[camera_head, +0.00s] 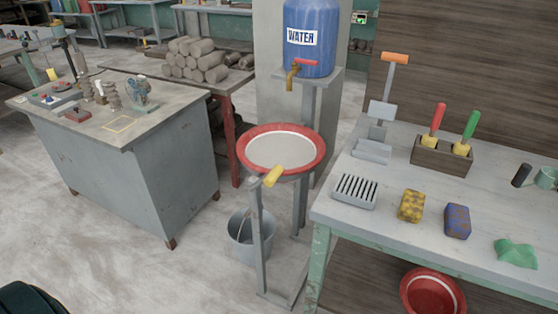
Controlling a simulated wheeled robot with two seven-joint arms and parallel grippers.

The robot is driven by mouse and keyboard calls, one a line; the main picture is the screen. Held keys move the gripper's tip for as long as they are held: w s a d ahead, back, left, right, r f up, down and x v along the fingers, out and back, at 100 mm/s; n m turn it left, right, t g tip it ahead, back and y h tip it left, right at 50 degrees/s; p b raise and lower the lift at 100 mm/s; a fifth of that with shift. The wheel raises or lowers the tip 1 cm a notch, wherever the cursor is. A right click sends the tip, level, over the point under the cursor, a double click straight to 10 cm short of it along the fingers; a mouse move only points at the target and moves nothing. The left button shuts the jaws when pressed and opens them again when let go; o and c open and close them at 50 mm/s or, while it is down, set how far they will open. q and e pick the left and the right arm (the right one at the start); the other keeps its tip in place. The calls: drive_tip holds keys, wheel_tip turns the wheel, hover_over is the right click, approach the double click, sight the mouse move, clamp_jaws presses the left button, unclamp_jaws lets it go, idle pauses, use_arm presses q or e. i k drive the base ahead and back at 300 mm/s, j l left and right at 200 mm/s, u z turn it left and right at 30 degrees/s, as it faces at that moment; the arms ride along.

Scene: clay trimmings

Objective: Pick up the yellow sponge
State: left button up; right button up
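The yellow sponge (411,206) is a small block with darker patches. It lies on the light grey worktable (390,228) at the right, near its front edge. It sits between a grey slotted rack and a blue sponge with brownish patches (457,221), apart from both. Nothing covers it. Neither of my grippers is in view.
On this table are the slotted rack (355,190), a green cloth (516,252) and a wooden holder (441,155) with red- and green-handled tools. A red-rimmed basin (281,149) stands left of it, below a blue water barrel (312,38). A grey cabinet (130,165) stands farther left.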

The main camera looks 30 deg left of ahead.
sight(412, 207)
drive_tip(key=i+j+z, duration=0.15)
drive_tip(key=j, duration=0.25)
drive_tip(key=i+j+z, duration=0.2)
drive_tip(key=j, duration=0.2)
drive_tip(key=j+z, duration=0.15)
drive_tip(key=j, duration=0.25)
drive_tip(key=j+z, duration=0.15)
drive_tip(key=j, duration=0.3)
drive_tip(key=i, duration=0.1)
